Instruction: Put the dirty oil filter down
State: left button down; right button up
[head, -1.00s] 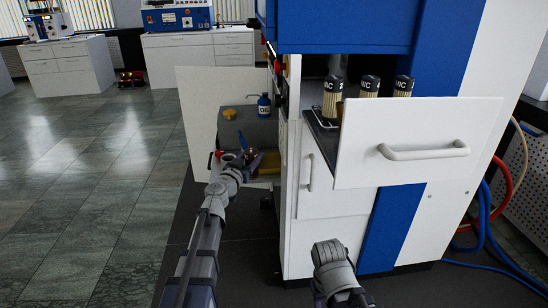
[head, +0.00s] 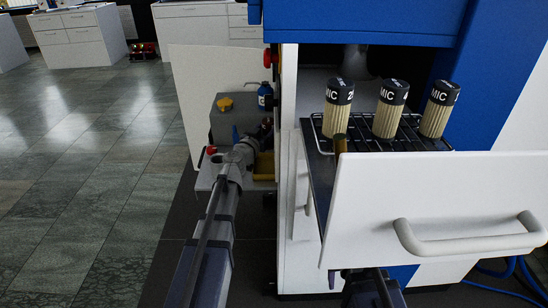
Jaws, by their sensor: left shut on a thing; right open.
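My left gripper (head: 265,132) is over the low grey unit beside the open cabinet door, near its yellow tray (head: 263,165). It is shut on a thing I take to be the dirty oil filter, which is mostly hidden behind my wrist. My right arm (head: 365,278) shows just below the drawer front; its jaws are hidden. Three pale pleated filters with black tops, one at left (head: 337,107), one in the middle (head: 389,108) and one at right (head: 438,108), stand on a wire rack (head: 362,143) in the open drawer.
The white drawer front (head: 430,200) with its grey handle (head: 465,242) juts out at right. A blue oil bottle (head: 265,96) and a yellow cap (head: 225,104) are on the grey unit (head: 228,122). Open floor lies at left.

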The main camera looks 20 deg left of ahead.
pick_arm(q)
jog(key=shift+f+b, duration=3.1)
jog(key=shift+b, duration=0.05)
jog(key=shift+f, duration=0.1)
notch_tip(320, 180, down, 4)
jog(key=b, duration=0.3)
jog(key=shift+r+b, duration=0.2)
jog(key=shift+b, duration=0.15)
jog(key=shift+f, duration=0.15)
jog(key=shift+c, duration=1.3)
grip_release()
